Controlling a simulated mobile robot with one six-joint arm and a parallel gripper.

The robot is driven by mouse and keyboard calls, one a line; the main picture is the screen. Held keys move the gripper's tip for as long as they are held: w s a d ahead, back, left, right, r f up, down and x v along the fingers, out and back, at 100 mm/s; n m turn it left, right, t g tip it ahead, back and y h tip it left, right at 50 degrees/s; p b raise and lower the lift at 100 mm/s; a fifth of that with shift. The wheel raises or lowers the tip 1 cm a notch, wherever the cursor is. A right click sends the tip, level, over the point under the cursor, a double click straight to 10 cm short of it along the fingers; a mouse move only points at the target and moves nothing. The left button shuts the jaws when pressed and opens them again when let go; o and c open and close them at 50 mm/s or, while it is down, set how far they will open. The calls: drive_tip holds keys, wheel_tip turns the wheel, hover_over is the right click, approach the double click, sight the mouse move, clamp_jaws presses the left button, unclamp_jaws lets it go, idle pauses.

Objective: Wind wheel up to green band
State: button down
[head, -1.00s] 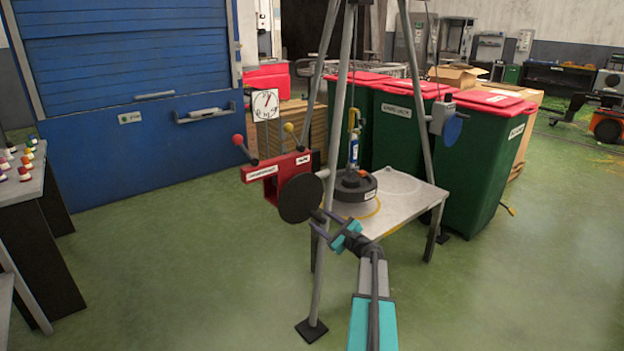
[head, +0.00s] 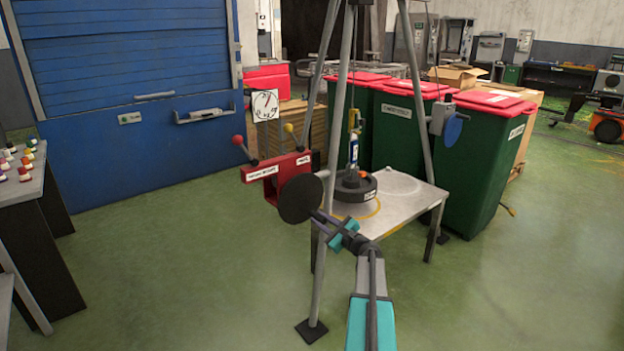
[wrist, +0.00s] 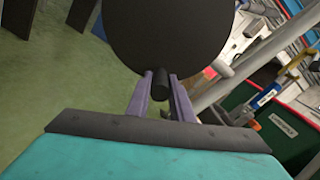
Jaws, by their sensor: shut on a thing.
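The wheel is a dark round disc (head: 301,198) on the near face of a red winch (head: 275,176) fixed to a tripod leg. In the wrist view the disc (wrist: 172,30) fills the top middle. My gripper (head: 321,216) is at the disc's lower right edge. In the wrist view my gripper (wrist: 161,92) is shut on the short dark crank handle (wrist: 160,80). A white dial (head: 265,105) with a dark needle stands above the winch; I cannot make out a green band. A dark round weight (head: 355,188) is under the hook block at the table.
The weight is over a grey table (head: 405,195) with a yellow ring marked on it. Tripod legs (head: 322,250) stand close beside my gripper. Green bins (head: 485,150) with red lids are behind. Green floor is open to the left.

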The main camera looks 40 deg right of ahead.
drive_tip(key=shift+a+f+m+p, duration=0.2)
drive_tip(key=shift+a+m+p, duration=0.4)
drive_tip(key=shift+p, duration=0.1)
drive_tip(key=shift+a+f+m+p, duration=0.15)
drive_tip(key=shift+a+m+p, duration=0.45)
drive_tip(key=shift+p, duration=0.1)
drive_tip(key=shift+w+a+f+m+p, duration=0.1)
drive_tip(key=shift+a+f+m+p, duration=0.1)
drive_tip(key=shift+a+m+p, duration=0.25)
drive_tip(key=shift+d, duration=0.1)
drive_tip(key=shift+m, duration=0.25)
drive_tip(key=shift+a+m+p, duration=0.85)
drive_tip(key=shift+m+p, duration=0.05)
drive_tip(key=shift+p, duration=0.4)
drive_tip(key=shift+w+a+m+p, duration=0.1)
drive_tip(key=shift+a+m+p, duration=0.4)
drive_tip(key=shift+m+p, duration=0.2)
